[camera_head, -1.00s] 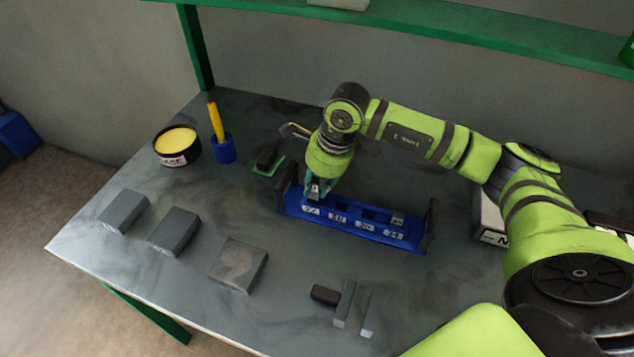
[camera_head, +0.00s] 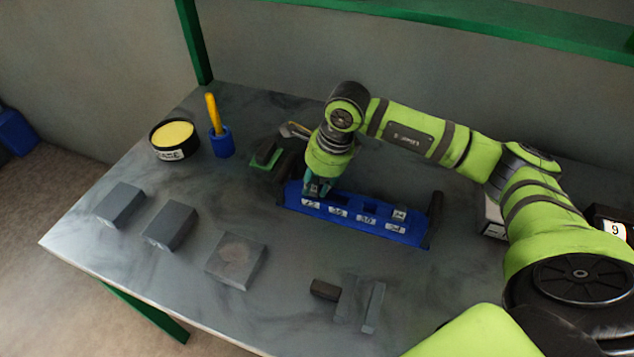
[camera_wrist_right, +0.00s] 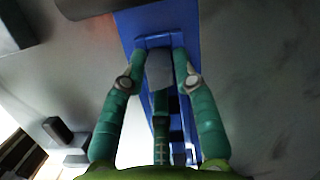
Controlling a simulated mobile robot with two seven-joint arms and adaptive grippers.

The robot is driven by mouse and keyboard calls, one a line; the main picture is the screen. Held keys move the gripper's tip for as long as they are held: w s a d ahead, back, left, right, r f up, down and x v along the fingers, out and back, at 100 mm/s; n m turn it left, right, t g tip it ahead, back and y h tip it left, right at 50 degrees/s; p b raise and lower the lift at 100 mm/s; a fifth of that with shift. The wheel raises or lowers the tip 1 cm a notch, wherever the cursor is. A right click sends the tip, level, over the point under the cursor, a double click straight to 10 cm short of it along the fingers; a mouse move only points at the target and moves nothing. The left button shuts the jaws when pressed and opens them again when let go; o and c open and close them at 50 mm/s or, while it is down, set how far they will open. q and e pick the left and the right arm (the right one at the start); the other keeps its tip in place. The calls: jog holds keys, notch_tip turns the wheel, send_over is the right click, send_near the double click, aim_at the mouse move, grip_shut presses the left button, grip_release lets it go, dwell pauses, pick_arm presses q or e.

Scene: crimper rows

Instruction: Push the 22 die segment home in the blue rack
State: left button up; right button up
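The blue rack (camera_head: 350,216) lies near the middle of the table, with a dark post at each end and white number labels on its front, too small to read surely. My right gripper (camera_head: 318,186) is over the rack's left end, pointing down. In the right wrist view, its teal fingertips (camera_wrist_right: 159,62) close on both sides of a grey die segment (camera_wrist_right: 158,72) at a slot of the rack (camera_wrist_right: 190,18). The segment's number does not show, and the fingers hide how deep it sits. My left gripper is out of view.
A round tin (camera_head: 174,140) and a blue holder with a yellow-handled tool (camera_head: 221,143) stand at the back left. Several grey blocks lie on the left and front, one here (camera_head: 236,260). A green-based dark item (camera_head: 266,157) is close left of the gripper.

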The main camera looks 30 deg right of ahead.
jog(key=shift+o, duration=0.8)
jog(key=shift+f, duration=0.15)
jog(key=shift+s, duration=0.1)
jog(key=v, duration=1.2)
